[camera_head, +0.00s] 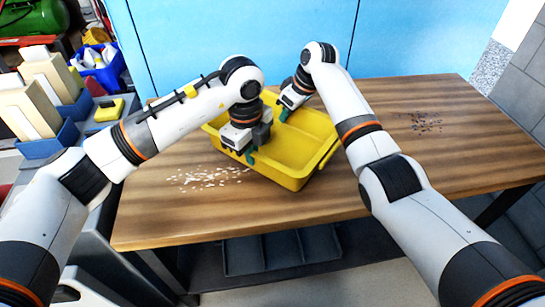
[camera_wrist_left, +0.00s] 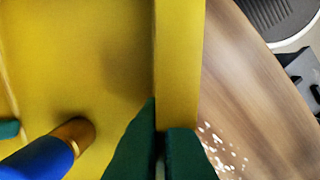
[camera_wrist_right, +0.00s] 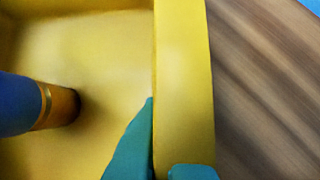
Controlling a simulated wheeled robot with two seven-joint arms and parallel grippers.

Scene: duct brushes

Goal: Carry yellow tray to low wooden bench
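The yellow tray (camera_head: 290,148) is over the middle of the wooden bench (camera_head: 440,155); I cannot tell whether its base touches the top. My left gripper (camera_head: 248,155) is at the tray's near left wall. In the left wrist view its green fingers (camera_wrist_left: 160,145) straddle the wall, closed on it. My right gripper (camera_head: 284,113) is at the tray's far wall. In the right wrist view its fingers (camera_wrist_right: 158,165) straddle that wall, with the outer tip mostly hidden. A blue cylinder with a brass-coloured end shows inside the tray in the left wrist view (camera_wrist_left: 50,150) and similarly in the right (camera_wrist_right: 40,105).
White chips (camera_head: 210,177) are scattered on the bench left of the tray, dark specks (camera_head: 425,122) on its right. Blue bins (camera_head: 95,65) and cream boxes stand on the left. A blue wall (camera_head: 420,35) is behind. The right end of the bench is mostly clear.

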